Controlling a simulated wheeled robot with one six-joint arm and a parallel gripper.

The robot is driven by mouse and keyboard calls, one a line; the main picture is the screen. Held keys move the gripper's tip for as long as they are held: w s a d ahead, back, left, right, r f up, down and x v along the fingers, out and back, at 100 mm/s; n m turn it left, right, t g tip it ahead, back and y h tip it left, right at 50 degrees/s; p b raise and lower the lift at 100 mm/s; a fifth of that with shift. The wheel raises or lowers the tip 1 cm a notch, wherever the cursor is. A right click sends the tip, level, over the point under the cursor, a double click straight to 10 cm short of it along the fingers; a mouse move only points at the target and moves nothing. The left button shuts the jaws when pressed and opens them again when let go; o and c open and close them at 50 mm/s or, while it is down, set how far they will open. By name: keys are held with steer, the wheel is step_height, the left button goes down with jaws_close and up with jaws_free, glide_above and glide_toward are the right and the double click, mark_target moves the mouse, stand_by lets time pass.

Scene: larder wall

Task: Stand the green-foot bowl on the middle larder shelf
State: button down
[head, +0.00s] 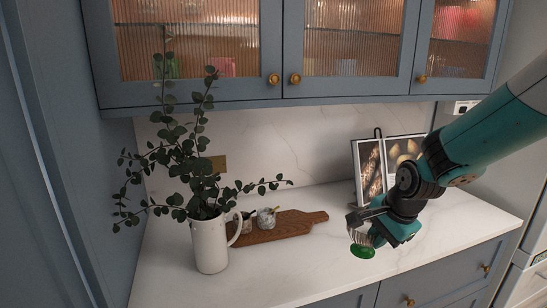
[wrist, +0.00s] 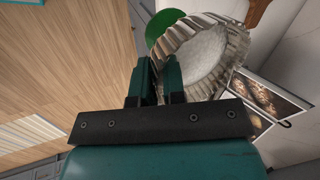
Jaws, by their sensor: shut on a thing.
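The green-foot bowl is a fluted, pale metallic bowl with a round green foot. In the head view the bowl (head: 361,238) hangs from my gripper (head: 354,219) above the counter, its green foot (head: 363,251) lowest. In the wrist view my gripper (wrist: 159,66) is shut on the wall of the bowl (wrist: 188,38), near its rim. The bowl's pale inside shows, and the green foot (wrist: 139,32) is partly hidden behind the wall. I cannot make out the middle larder shelf in either view.
Blue wall cupboards (head: 350,92) with shut reeded-glass doors hang above the counter (head: 320,262). A white jug (head: 209,247) with leafy stems and a wooden board (head: 285,228) with small marbled pots stand left. An open picture book (head: 369,168) stands behind my gripper. The front counter is clear.

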steer(key=s+d+f+n+g+b, duration=0.1)
steer(key=s+d+f+n, duration=0.1)
steer(key=f, duration=0.5)
steer(key=s+d+f+n+g+y+b, duration=0.1)
steer(key=s+d+f+n, duration=0.1)
steer(key=s+f+n, duration=0.2)
steer(key=s+d+f+n+g+y+b, duration=0.1)
steer(key=s+f+n, duration=0.3)
steer(key=f, duration=0.7)
steer(key=d+n, duration=0.1)
steer(key=n, duration=0.1)
steer(key=shift+d+n+g, duration=0.3)
steer(key=shift+d+g, duration=0.1)
steer(key=shift+s+d+r, duration=0.1)
steer(key=shift+s, duration=0.05)
